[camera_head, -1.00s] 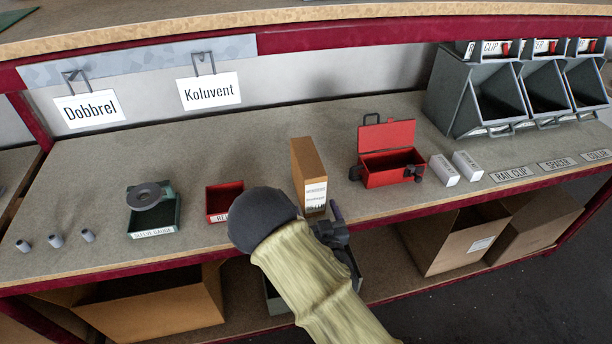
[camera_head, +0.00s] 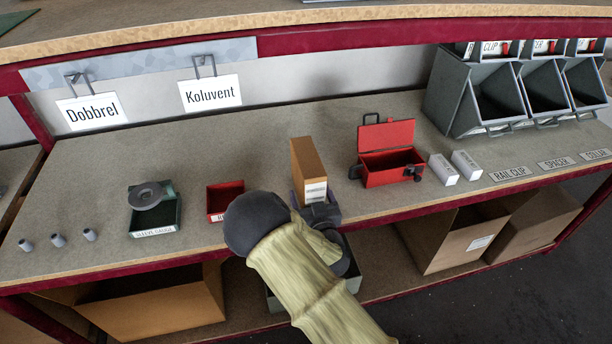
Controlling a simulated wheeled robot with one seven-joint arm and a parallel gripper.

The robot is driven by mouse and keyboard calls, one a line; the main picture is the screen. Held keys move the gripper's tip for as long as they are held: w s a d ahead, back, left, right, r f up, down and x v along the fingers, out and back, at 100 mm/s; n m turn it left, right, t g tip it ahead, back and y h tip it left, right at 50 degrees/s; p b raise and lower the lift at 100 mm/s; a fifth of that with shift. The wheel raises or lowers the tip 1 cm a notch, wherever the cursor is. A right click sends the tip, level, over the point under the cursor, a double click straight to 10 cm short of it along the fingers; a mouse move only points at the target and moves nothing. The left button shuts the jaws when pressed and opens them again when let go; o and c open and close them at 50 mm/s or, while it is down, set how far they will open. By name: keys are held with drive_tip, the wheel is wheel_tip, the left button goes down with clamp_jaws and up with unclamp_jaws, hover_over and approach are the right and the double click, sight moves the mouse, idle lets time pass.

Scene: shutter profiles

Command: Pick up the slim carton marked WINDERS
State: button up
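A slim brown carton (camera_head: 309,168) stands upright near the front of the bench, with a white label on its narrow front face. The label's print is too small to read for certain. My gripper (camera_head: 316,203) is low at the carton's front, with dark finger parts showing at its left and right sides. The carton's lower end is partly hidden by the gripper. I cannot tell whether the fingers touch the carton or stand a little apart from it.
A small red bin (camera_head: 226,200) is left of the carton, and an open red toolbox (camera_head: 391,167) is to its right. Two white boxes (camera_head: 466,165) stand beyond the toolbox. A green tray (camera_head: 154,213) holds a grey disc. Bare bench lies behind the carton.

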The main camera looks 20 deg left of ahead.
drive_tip(key=c, duration=1.4)
drive_tip(key=shift+o, duration=0.2)
drive_tip(key=shift+r, duration=0.15)
wheel_tip(320, 180, up, 18)
hover_over(309, 174)
drive_tip(key=w, duration=0.3)
drive_tip(key=shift+s+p, duration=0.2)
drive_tip(key=shift+p, duration=0.25)
